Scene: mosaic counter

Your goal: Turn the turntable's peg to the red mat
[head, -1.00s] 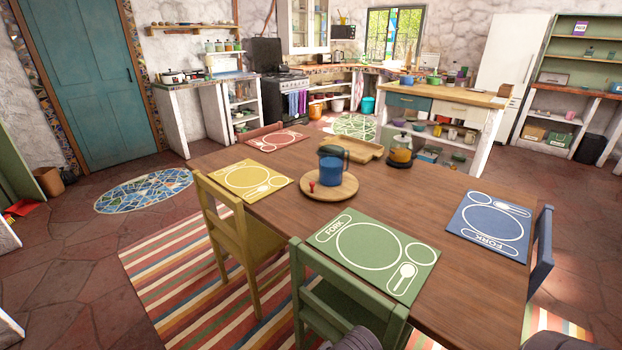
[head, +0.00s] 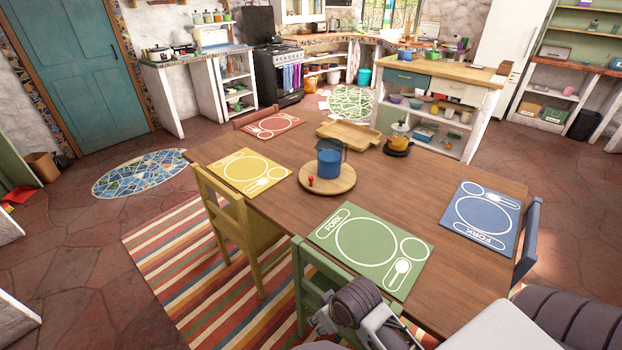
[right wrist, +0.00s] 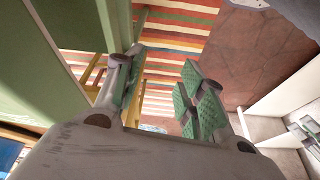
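The round wooden turntable (head: 340,189) lies on the table. Its small red peg (head: 311,181) stands near the front-left edge, on the side facing the gap between the yellow mat (head: 245,171) and the green mat (head: 368,248). A blue pitcher (head: 329,163) stands on the turntable. The red mat (head: 269,125) lies at the far left end of the table. My right gripper (head: 326,318) is low at the bottom of the head view, by the green chair, apart from the turntable. In the right wrist view its fingers (right wrist: 163,82) are spread and empty.
A blue mat (head: 480,217) lies at the right. Behind the turntable are a wooden tray (head: 352,137) and a glass teapot (head: 398,140). The green chair (head: 305,282) and yellow chair (head: 232,220) stand along the near side. Bare tabletop lies between the turntable and the blue mat.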

